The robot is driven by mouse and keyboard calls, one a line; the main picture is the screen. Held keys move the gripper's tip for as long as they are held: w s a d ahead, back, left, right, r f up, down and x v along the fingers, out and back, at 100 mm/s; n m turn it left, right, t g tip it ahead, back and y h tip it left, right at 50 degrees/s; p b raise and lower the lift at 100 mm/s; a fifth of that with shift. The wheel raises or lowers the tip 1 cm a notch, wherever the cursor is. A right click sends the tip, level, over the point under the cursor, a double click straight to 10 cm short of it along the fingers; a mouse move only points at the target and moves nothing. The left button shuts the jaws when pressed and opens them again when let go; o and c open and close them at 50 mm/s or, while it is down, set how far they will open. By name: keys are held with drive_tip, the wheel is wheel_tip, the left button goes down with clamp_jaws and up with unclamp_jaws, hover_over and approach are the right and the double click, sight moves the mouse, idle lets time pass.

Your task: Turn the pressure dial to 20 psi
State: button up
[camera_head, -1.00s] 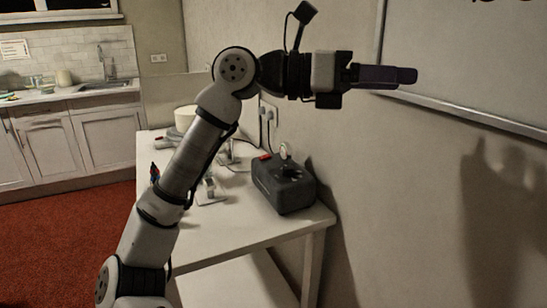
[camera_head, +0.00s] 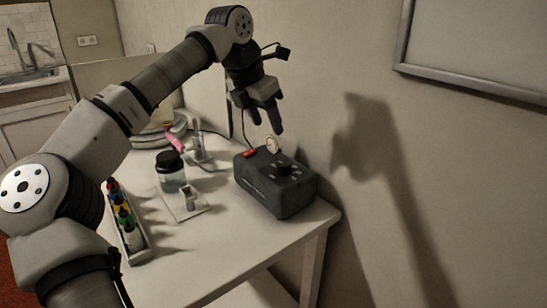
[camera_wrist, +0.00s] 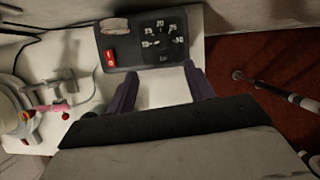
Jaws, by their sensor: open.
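The dark grey compressor box (camera_head: 272,195) stands on the right end of the white table. On its top is a round black pressure dial (camera_head: 284,168), which also shows in the wrist view (camera_wrist: 163,42). White numbers ring the dial, with 20 at its top in the wrist view; a pale mark on the knob seems to lie toward its left side, but is too small to read surely. My gripper (camera_head: 266,122) is open and empty, pointing down above the box. In the wrist view, my gripper (camera_wrist: 161,70) has its fingertips apart on either side below the dial, not touching it.
A red switch (camera_wrist: 110,57) and a small gauge (camera_wrist: 115,26) sit beside the dial. A jar (camera_head: 171,178), a bottle rack (camera_head: 130,225) and a pink-handled airbrush (camera_head: 176,143) stand to the left. The wall is close on the right.

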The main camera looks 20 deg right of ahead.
sight(284, 164)
drive_tip(key=x, duration=1.3)
drive_tip(key=shift+s+d+f, duration=0.1)
drive_tip(key=shift+d+f, duration=0.15)
drive_tip(key=c, duration=1)
